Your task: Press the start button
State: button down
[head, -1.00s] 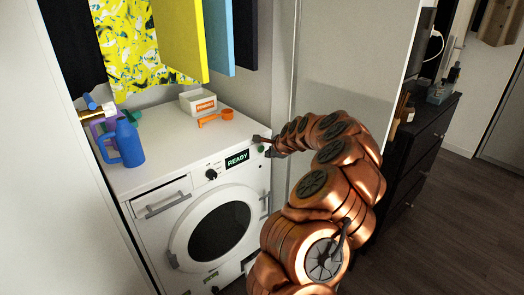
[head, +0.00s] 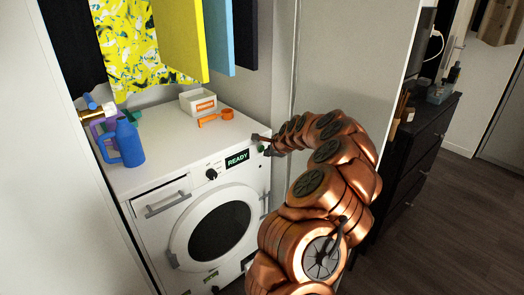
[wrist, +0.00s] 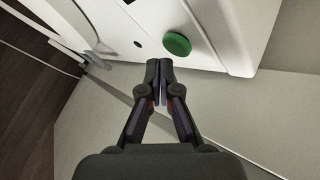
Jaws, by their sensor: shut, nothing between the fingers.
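The white washer (head: 154,181) stands in an alcove, and its display (head: 237,158) reads READY. The round green start button (wrist: 177,44) sits on the washer's front panel in the wrist view. In the head view the button (head: 261,149) is small and partly hidden by my gripper. My gripper (wrist: 159,64) is shut and empty. Its fingertips show just below and left of the button in the wrist view. I cannot tell whether they touch the panel. In the head view my gripper (head: 262,139) is at the washer's top right front corner.
A blue jug (head: 126,143), a white box (head: 198,102) and an orange scoop (head: 216,117) stand on the washer top. A black dial (head: 211,174) is left of the display. A pale wall panel (head: 340,80) rises close behind my arm. Clothes hang above.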

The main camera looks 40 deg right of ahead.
jog(key=shift+w, duration=0.1)
dwell(0.6)
jog(key=shift+w, duration=0.35)
jog(key=shift+w, duration=0.2)
dwell(0.5)
jog(key=shift+p, duration=0.3)
jog(key=shift+s+p, duration=0.6)
jog(key=shift+s, duration=0.1)
